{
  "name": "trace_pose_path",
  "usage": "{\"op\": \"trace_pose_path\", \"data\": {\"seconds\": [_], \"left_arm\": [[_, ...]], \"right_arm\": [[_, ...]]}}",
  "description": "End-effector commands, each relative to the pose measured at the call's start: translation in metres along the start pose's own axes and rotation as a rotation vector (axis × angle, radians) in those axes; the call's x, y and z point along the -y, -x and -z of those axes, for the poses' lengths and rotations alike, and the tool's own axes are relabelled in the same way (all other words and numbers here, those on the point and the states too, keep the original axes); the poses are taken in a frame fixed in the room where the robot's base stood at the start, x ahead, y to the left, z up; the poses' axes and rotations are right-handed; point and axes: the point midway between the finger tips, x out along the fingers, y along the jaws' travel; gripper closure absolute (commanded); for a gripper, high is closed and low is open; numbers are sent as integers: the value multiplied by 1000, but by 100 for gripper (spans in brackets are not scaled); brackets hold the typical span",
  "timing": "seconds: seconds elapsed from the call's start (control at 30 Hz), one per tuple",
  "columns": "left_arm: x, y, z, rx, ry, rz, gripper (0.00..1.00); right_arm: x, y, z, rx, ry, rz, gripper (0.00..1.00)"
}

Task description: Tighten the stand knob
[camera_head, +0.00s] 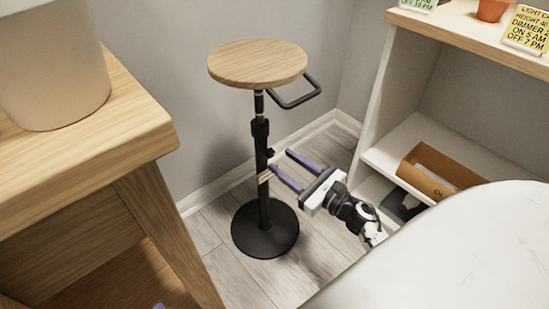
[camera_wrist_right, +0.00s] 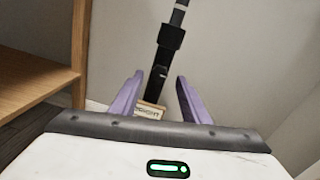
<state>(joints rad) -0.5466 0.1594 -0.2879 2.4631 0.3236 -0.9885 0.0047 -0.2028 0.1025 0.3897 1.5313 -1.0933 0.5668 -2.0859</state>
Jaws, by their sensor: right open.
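The stand has a round wooden top (camera_head: 258,64), a black pole (camera_head: 262,140) and a round black base (camera_head: 265,230). It stands upright on the floor. The stand knob (camera_head: 270,153) is a small dark piece on the pole's right side, below the thicker black collar. My right gripper (camera_head: 281,160) is open, its purple fingers pointing at the pole near the knob. In the right wrist view the pole (camera_wrist_right: 168,40) runs down between the fingers, with a pale printed label (camera_wrist_right: 149,113) low on it. Only a purple tip of my left gripper (camera_head: 158,306) shows at the bottom edge.
A black handle loop (camera_head: 300,98) sticks out under the stand's top. A wooden table (camera_head: 120,120) with a large pale pot (camera_head: 55,65) is at left. A white shelf unit (camera_head: 400,75) holding a cardboard box (camera_head: 430,178) is at right. A pale rounded surface (camera_head: 450,260) fills the lower right.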

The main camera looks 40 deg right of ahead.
Motion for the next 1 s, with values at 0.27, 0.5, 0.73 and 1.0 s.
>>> {"op": "trace_pose_path", "data": {"seconds": [0.27, 0.5, 0.73, 1.0], "left_arm": [[-4, 1, 3, -22, 6, -16, 69], [-4, 1, 4, -25, 8, -18, 69], [-4, 1, 4, -26, 8, -18, 69], [-4, 1, 4, -26, 7, -18, 69]], "right_arm": [[0, -39, 1, 0, -1, 0, 58], [0, -46, 1, -1, -3, 0, 58], [0, -45, 0, -1, -3, 0, 73], [0, -45, 0, -1, -5, 0, 99]]}}
